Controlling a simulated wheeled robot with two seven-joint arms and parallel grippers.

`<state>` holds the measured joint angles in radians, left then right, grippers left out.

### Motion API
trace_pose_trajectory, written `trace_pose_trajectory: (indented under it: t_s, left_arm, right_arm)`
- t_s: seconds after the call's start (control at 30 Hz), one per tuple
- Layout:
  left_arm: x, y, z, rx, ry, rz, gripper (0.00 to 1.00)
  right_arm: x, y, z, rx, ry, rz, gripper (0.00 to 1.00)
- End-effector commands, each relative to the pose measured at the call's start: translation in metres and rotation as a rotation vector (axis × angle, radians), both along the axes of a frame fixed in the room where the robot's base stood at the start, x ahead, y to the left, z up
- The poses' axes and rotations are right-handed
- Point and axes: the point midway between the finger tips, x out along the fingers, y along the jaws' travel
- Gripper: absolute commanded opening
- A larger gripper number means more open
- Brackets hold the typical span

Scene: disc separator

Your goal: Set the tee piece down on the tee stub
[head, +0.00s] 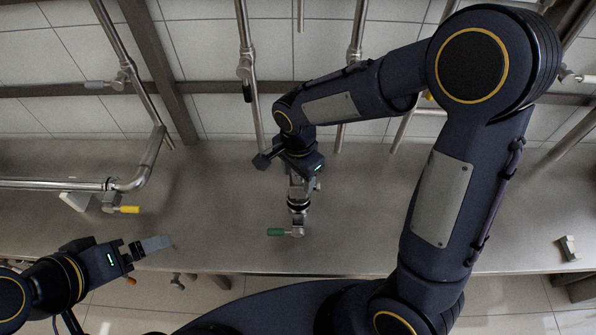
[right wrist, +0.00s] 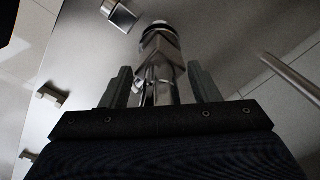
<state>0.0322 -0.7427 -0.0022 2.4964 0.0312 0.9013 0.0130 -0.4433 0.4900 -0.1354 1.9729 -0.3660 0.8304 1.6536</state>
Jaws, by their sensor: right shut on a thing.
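My right gripper (head: 302,178) is over the middle of the bench in the head view, shut on a metal fitting, which I take as the tee piece (head: 297,190). In the right wrist view the tee piece (right wrist: 165,85) is between the two dark fingers (right wrist: 163,88). A dark-banded metal part (head: 298,205) lines up with its far end, and a green-handled valve (head: 285,232) is just beyond. I cannot tell which part is the tee stub, or whether the tee piece touches it. My left gripper (head: 145,246) is at the lower left, with a grey piece at its tip.
A steel bench (head: 240,215) spans the view. A bent pipe (head: 140,170) with a yellow-handled valve (head: 125,209) is at the left. Upright pipes (head: 247,70) stand behind. A small metal bracket (head: 568,247) lies at the far right. The bench right of centre is bare.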

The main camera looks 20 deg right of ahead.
Motion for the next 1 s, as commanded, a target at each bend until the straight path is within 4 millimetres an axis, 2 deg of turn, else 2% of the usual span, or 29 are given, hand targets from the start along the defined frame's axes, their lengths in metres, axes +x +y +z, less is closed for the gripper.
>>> trace_pose_trajectory:
  t_s: [1.0]
  left_arm:
    - [0.0,0.0,-0.01,0.0,0.0,0.0,1.0]
  right_arm:
    - [0.0,0.0,-0.009,0.0,-0.001,0.0,0.1]
